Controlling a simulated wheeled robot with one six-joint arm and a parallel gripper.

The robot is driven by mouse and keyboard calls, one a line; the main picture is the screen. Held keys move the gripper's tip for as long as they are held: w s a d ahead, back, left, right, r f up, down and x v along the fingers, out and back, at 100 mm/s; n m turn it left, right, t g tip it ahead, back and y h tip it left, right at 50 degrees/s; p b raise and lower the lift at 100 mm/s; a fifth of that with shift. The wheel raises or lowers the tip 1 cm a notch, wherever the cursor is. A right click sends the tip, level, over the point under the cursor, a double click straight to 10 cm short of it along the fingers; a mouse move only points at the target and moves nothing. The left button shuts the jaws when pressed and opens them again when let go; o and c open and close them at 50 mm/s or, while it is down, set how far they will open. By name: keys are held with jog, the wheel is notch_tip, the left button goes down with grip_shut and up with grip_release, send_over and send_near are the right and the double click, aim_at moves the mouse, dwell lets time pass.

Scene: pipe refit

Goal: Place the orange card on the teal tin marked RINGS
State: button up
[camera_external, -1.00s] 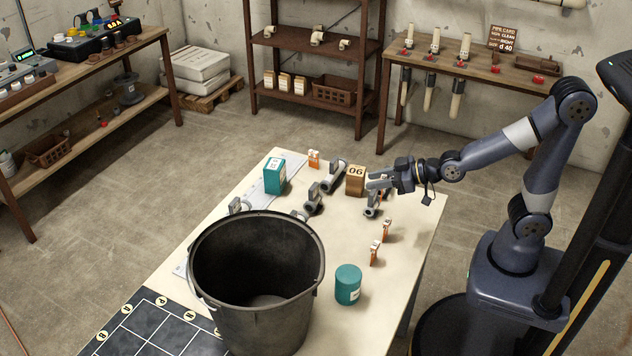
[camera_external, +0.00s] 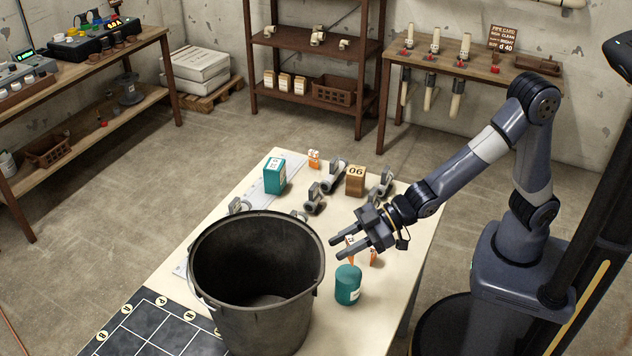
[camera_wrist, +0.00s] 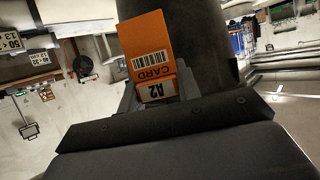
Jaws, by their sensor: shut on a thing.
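My gripper (camera_external: 340,249) is shut on an orange card (camera_wrist: 147,42) with a barcode, the word CARD and a white part marked A2. In the outside view the held card (camera_external: 350,243) shows small between my fingers, above the table and just above and behind a round teal tin (camera_external: 348,286). That tin stands upright near the table's front right, with a pale label too small to read. A boxy teal tin (camera_external: 274,176) stands at the far left of the table, its label also unreadable. My gripper also shows in the wrist view (camera_wrist: 152,98), where I see no teal tin.
A large black bucket (camera_external: 260,315) stands left of the round tin and fills much of the wrist view's top.

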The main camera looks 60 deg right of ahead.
jog(key=shift+f, duration=2.3)
jog(key=shift+f+b, duration=0.25)
jog(key=shift+b, duration=0.05)
jog(key=o, duration=0.9)
jog(key=shift+r, duration=0.1)
jog(key=shift+o, duration=0.2)
jog(key=shift+r, duration=0.1)
jog(key=shift+d+r+p, duration=0.1)
jog(key=shift+r+p, duration=0.05)
jog(key=shift+p, duration=0.2)
jog(key=v, duration=1.2)
jog(key=shift+b, duration=0.4)
